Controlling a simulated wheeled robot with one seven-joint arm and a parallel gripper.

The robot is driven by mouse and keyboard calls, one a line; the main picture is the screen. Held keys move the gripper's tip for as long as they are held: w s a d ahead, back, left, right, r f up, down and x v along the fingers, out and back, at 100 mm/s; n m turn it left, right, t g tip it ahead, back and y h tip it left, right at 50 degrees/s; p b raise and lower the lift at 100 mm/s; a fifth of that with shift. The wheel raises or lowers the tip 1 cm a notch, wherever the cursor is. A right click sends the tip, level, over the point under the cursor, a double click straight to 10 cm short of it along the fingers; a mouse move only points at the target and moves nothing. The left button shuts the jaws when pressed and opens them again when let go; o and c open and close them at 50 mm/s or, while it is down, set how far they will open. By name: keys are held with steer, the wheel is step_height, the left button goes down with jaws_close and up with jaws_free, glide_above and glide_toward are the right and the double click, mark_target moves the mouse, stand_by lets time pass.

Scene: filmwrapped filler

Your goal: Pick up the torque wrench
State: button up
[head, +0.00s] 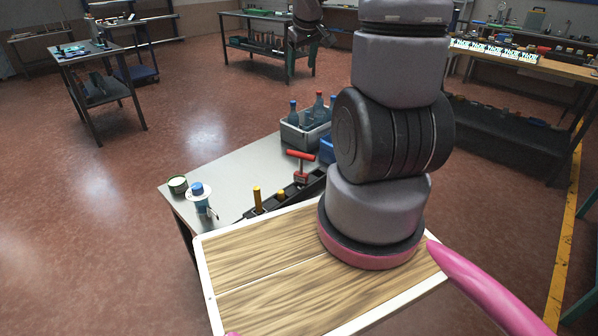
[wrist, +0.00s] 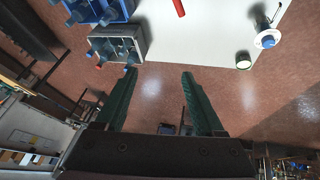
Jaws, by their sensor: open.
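I cannot pick out a torque wrench for certain in either view. A red-handled tool (head: 301,163) stands upright at the black holder (head: 285,198) on the grey table (head: 232,167); its type is unclear. A red piece, perhaps its handle, shows at the top edge of the wrist view (wrist: 178,8). My gripper (wrist: 158,75) has two dark green fingers spread apart with nothing between them. It hangs over the floor beyond the table edge. In the head view it shows small at the top, beyond the table, with my arm in front hiding part of the tabletop.
A grey crate of bottles (head: 303,135) stands at the table's far edge, with a blue bin (head: 327,150) beside it. A blue-topped item (head: 199,196) and a round tin (head: 178,185) stand at the left. Yellow-handled tools (head: 257,198) rise from the holder. The tabletop's left middle is clear.

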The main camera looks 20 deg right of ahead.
steer(key=w+d+f+n, duration=0.2)
steer(key=f, duration=0.5)
steer(key=w+d+f+n, duration=0.1)
steer(key=w+f, duration=0.1)
steer(key=f, duration=0.5)
steer(key=n+y, duration=0.3)
glide_above(300, 153)
steer(key=s, duration=0.2)
steer(key=shift+g, duration=0.4)
steer(key=f, duration=1.3)
steer(key=shift+s+d+f, duration=0.15)
steer(key=shift+d+f, duration=0.15)
steer(key=shift+f, duration=0.05)
steer(key=x, duration=0.5)
steer(key=shift+s+f, duration=0.1)
steer(key=shift+s, duration=0.05)
steer(key=shift+x, duration=3.1)
steer(key=shift+d, duration=0.1)
steer(key=shift+c, duration=0.2)
jaws_close()
